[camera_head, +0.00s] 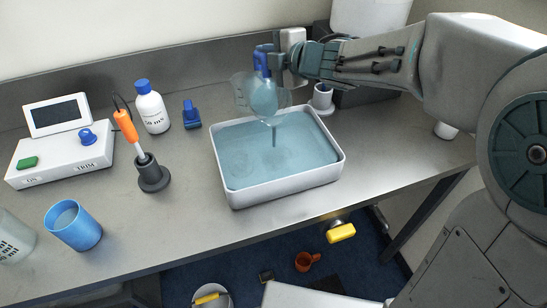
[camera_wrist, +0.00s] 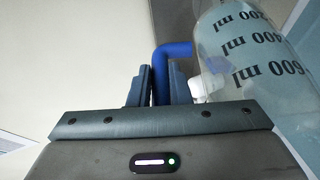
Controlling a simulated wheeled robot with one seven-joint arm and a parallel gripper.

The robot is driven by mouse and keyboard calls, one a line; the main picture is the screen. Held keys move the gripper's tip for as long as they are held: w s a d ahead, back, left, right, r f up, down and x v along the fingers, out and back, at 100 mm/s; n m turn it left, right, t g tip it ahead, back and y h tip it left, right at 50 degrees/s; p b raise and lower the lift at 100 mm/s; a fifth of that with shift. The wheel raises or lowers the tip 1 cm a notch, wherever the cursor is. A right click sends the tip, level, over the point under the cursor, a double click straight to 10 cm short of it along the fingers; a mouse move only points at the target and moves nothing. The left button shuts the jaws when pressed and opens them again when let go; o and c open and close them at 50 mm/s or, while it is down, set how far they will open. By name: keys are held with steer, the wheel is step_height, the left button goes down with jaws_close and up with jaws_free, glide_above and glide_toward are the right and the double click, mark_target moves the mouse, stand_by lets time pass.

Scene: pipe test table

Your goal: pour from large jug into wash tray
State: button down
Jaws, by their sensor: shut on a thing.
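The large jug (camera_head: 262,98) is clear, with a blue handle, and hangs tilted over the wash tray. Its volume marks show in the wrist view, where the jug (camera_wrist: 245,60) fills the upper right. My gripper (camera_head: 277,62) is shut on the jug's blue handle (camera_wrist: 170,55); the gripper's fingers (camera_wrist: 163,85) stand on either side of it. A thin stream of bluish liquid (camera_head: 274,136) falls from the jug into the tray. The wash tray (camera_head: 285,189) is white and rectangular and holds a wide pool of bluish liquid. The jug's mouth is hard to make out.
Left on the table are a white meter (camera_head: 60,157), an orange probe in a dark stand (camera_head: 153,174), a white bottle (camera_head: 153,110), a blue clip-like object (camera_head: 191,115) and a blue cup (camera_head: 73,227). A small grey-white cup (camera_head: 322,100) stands behind the tray. The table front has free room.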

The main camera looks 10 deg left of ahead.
steer(key=shift+r, duration=0.1)
stand_by(0.4)
steer(key=p, duration=0.3)
steer(key=shift+w+a+r, duration=0.1)
steer(key=shift+w+r, duration=0.1)
steer(key=shift+r, duration=0.15)
steer(key=w+g+h+p, duration=0.1)
steer(key=p, duration=0.6)
steer(key=shift+w+a+m, duration=0.15)
steer(key=shift+a+m, duration=0.15)
steer(key=shift+a, duration=0.1)
steer(key=shift+w+f+g+h+p, duration=0.15)
steer(key=shift+g+h+p, duration=0.15)
steer(key=shift+p, duration=0.3)
steer(key=shift+f, duration=0.15)
